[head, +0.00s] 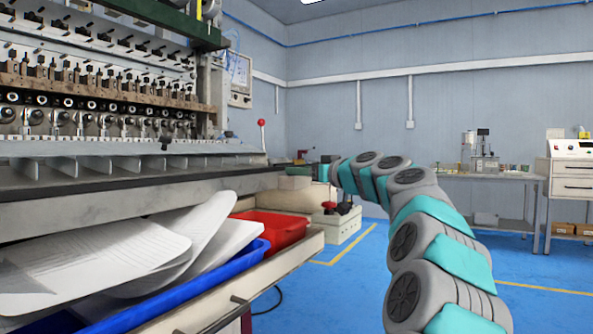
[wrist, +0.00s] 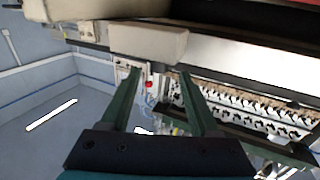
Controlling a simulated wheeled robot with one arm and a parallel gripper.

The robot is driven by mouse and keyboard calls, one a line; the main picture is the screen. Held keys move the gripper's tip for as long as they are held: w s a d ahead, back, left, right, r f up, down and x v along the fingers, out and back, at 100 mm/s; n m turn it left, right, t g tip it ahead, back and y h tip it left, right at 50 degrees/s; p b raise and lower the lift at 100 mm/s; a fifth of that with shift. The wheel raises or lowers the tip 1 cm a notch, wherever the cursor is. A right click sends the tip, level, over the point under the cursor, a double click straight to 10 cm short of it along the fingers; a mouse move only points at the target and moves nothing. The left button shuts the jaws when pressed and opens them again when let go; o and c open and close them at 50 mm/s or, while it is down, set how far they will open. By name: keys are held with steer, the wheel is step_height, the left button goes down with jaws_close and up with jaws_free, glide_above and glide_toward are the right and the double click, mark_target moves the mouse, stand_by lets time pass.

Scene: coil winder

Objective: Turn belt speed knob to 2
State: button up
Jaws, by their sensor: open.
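I cannot make out the belt speed knob or its markings in either view. The coil winder (head: 95,90) fills the left of the head view, with a control panel (head: 240,80) at its far end. My arm reaches away from me, and my gripper (head: 303,158) is small and partly hidden near the winder's far end. In the wrist view my gripper (wrist: 159,74) shows two dark green fingers spread apart with nothing held between them. A small red ball (wrist: 149,84) shows in the gap, beyond the fingertips. The wrist picture appears turned over.
A blue tray (head: 215,284) with white sheets and a red bin (head: 275,232) sit in front of the winder. A pale box with a red knob (head: 340,224) stands on the floor. A red-tipped lever (head: 262,123) rises nearby. The blue floor (head: 345,290) around my arm is mostly clear.

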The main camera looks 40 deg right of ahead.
steer(key=shift+w, duration=1.25)
jaws_close()
